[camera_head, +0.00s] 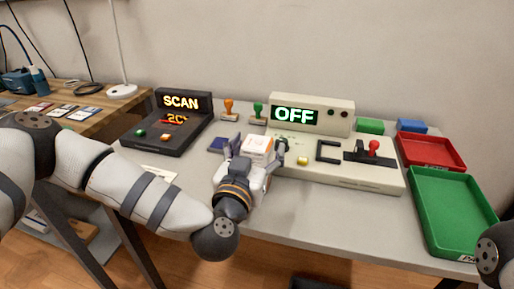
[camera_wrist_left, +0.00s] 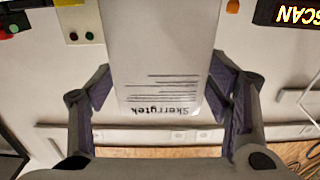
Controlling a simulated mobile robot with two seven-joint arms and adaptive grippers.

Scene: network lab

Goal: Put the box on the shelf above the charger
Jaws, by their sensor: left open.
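In the left wrist view the white box (camera_wrist_left: 160,55) carries the print "Skerrytek" and lies between the two fingers. My left gripper (camera_head: 252,155) is open, with one finger on each side of the box. In the left wrist view the fingers (camera_wrist_left: 163,95) are spread wider than the box; whether either touches it is hard to tell. My right gripper is out of view. I cannot make out a shelf above a charger.
A SCAN console (camera_head: 168,125) stands left of the box, an OFF console (camera_head: 345,172) right. Two stamps (camera_head: 228,109) stand behind. Red (camera_head: 432,153) and green (camera_head: 450,215) trays lie at right. A wooden table (camera_head: 75,100) at left holds cards and a blue device (camera_head: 18,82).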

